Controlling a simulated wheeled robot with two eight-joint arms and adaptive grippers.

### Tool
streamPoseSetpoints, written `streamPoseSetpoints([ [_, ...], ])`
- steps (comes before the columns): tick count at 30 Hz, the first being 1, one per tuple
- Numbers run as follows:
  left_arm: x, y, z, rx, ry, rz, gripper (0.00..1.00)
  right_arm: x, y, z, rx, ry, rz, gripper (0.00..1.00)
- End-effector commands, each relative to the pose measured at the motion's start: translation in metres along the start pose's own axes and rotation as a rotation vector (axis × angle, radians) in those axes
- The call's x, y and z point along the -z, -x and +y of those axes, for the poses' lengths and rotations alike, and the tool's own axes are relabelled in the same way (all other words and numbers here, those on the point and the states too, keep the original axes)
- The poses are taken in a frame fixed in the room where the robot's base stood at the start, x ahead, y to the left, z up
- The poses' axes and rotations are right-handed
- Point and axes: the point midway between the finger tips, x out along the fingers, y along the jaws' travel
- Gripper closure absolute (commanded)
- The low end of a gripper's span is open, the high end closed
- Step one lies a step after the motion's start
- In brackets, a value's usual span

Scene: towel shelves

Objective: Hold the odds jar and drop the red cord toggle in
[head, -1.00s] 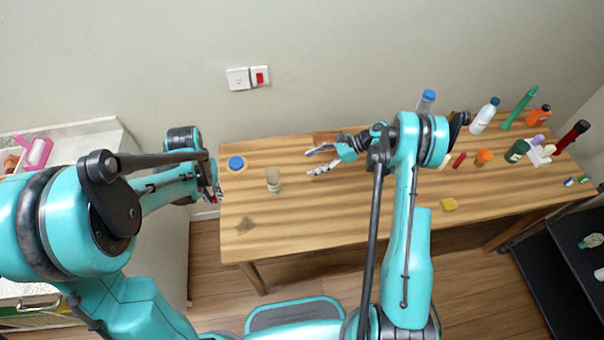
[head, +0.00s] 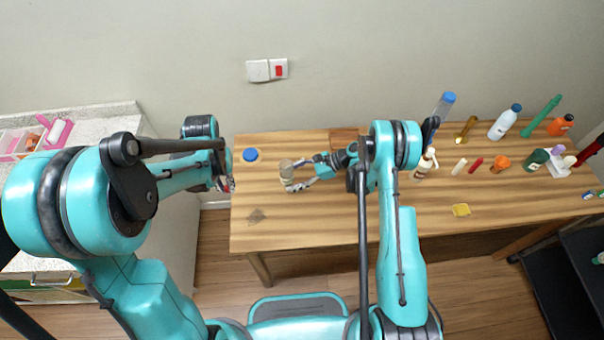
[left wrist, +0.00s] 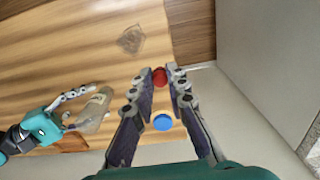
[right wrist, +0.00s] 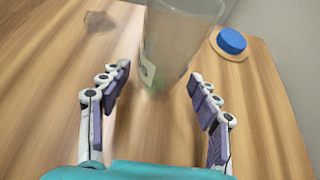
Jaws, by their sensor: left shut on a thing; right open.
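The odds jar (head: 287,170), clear with a small label, stands upright on the wooden table; it also shows in the right wrist view (right wrist: 178,40) and the left wrist view (left wrist: 94,112). My right gripper (head: 300,175) is open, its fingers reaching towards the jar's two sides; in the right wrist view the jar is just beyond the fingertips (right wrist: 158,75). I cannot tell whether they touch. My left gripper (left wrist: 166,72) is shut on the red cord toggle (left wrist: 159,77), left of the jar near the table's left end. The toggle is hard to make out in the head view.
A blue lid (head: 250,155) lies on a tan disc behind the jar. A dark patch (head: 256,216) is at the table's front left. The middle is clear.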

Motion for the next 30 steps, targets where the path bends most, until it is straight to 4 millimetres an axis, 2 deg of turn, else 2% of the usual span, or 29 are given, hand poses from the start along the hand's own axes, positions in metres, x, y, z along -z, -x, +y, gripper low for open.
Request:
streamPoseSetpoints([
  [6, 0.0, 0.0, 0.0, 0.0, 0.0, 0.0, 0.94, 0.0001, -0.0114, 0.0001, 0.0, 0.0, 0.0, 0.38],
  [14, 0.0, 0.0, 0.0, 0.0, 0.0, 0.0, 0.94, 0.0001, -0.0122, -0.0001, 0.0, 0.0, 0.0, 0.38],
  [15, 0.0, 0.0, 0.0, 0.0, 0.0, 0.0, 0.94, 0.0001, -0.0121, -0.0001, 0.0, 0.0, 0.0, 0.43],
  [18, 0.0, 0.0, 0.0, 0.0, 0.0, 0.0, 0.94, 0.0001, -0.012, -0.0001, 0.001, 0.0, 0.0, 0.69],
  [19, 0.0, 0.0, 0.0, 0.0, 0.0, 0.0, 0.94, 0.0001, -0.012, -0.0001, 0.001, 0.0, 0.0, 0.74],
  [30, 0.0, 0.0, 0.0, 0.0, 0.0, 0.0, 0.94, 0.0002, -0.0118, -0.0002, 0.001, 0.0, 0.0, 0.74],
])
